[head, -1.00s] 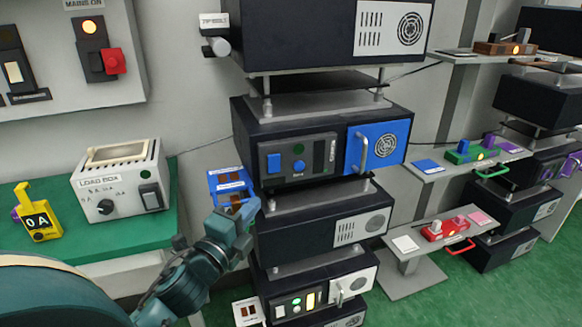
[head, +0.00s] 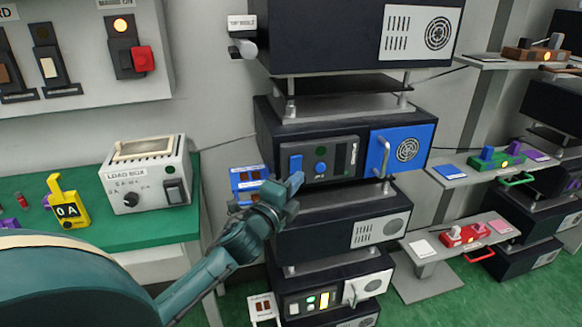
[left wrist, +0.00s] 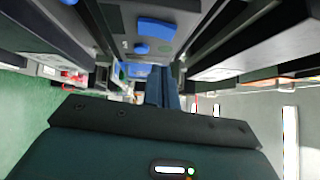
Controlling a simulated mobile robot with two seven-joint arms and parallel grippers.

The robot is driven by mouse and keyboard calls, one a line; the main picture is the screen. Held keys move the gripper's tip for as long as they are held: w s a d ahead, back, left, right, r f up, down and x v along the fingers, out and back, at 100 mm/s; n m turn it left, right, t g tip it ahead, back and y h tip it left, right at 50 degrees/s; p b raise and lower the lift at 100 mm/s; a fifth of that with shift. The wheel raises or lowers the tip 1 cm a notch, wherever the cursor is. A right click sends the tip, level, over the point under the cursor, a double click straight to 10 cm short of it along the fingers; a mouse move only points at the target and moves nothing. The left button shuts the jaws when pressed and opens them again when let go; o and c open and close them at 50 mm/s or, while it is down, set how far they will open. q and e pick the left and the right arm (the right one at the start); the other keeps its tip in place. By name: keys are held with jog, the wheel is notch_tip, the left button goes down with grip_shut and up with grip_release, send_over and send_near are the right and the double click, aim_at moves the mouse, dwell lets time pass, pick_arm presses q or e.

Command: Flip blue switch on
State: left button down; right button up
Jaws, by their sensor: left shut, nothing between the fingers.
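The blue switch (head: 295,163) is a blue rocker on the grey panel (head: 322,161) of the black middle unit. A round blue knob (head: 320,168) sits to its right. In the left wrist view the switch (left wrist: 157,27) and the knob (left wrist: 141,48) show near the top. My left gripper (head: 295,184) is shut and empty. In the head view its fingertips are just below the switch; I cannot tell whether they touch the panel. The fingers also show in the left wrist view (left wrist: 161,88). My right gripper is not in view.
A blue door (head: 405,150) with a white handle is right of the panel. Other units stand above and below.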

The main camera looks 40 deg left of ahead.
aim_at(299, 161)
pick_arm(q)
jog(key=shift+w+a+r+p, duration=0.15)
jog(key=shift+w+a, duration=0.6)
jog(key=shift+a, duration=0.05)
jog(key=shift+w+a+r+p, duration=0.1)
jog(key=shift+w+a+p, duration=0.05)
jog(key=shift+w+a, duration=0.6)
